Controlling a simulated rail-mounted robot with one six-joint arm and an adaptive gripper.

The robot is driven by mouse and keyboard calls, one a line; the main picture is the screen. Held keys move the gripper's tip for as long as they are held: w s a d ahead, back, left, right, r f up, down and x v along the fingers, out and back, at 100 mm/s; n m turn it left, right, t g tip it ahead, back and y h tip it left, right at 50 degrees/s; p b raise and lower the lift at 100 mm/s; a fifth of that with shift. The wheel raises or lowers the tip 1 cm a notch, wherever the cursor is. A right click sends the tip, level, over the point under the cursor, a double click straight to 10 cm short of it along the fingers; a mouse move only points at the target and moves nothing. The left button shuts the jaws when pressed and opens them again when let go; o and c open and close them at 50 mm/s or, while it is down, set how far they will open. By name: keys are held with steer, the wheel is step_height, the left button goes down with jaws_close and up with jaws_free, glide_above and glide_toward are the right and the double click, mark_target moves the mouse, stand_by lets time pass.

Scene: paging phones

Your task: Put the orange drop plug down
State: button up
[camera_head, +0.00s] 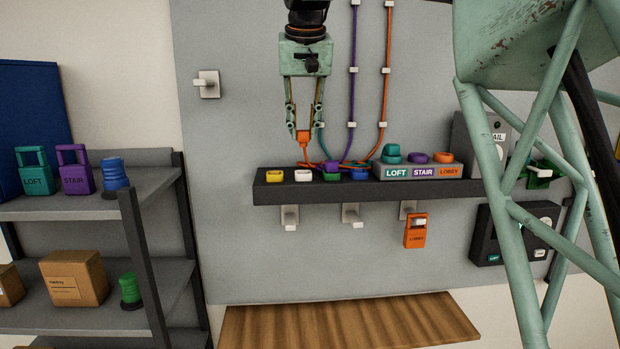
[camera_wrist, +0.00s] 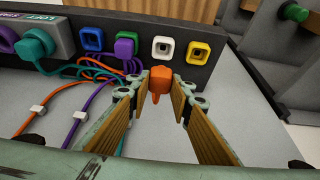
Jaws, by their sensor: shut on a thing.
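The orange drop plug (camera_head: 303,138) is between the fingertips of my gripper (camera_head: 303,130), which is shut on it. It hangs in front of the panel, a little above the left part of the dark ledge (camera_head: 420,190). In the wrist view the orange plug (camera_wrist: 160,82) shows between the two fingers (camera_wrist: 160,90), near the white socket (camera_wrist: 163,48) and apart from the green one (camera_wrist: 125,46). An orange cord (camera_head: 386,95) runs up the panel, and its lower part curves along the ledge. Whether the plug touches anything behind it is hard to tell.
The ledge also bears a yellow socket (camera_head: 275,176), a blue socket (camera_head: 360,174) and a LOFT/STAIR/LOBBY block (camera_head: 420,171). A purple plug (camera_wrist: 125,66) is at the green socket. An orange LOBBY tag (camera_head: 416,232) hangs below. A shelf unit (camera_head: 100,207) stands left.

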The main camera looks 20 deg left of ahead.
mark_target(304, 142)
steer(key=shift+f, duration=2.25)
steer(key=shift+f, duration=1.75)
steer(key=shift+f, duration=0.3)
steer(key=o, duration=0.9)
steer(key=shift+r, duration=0.1)
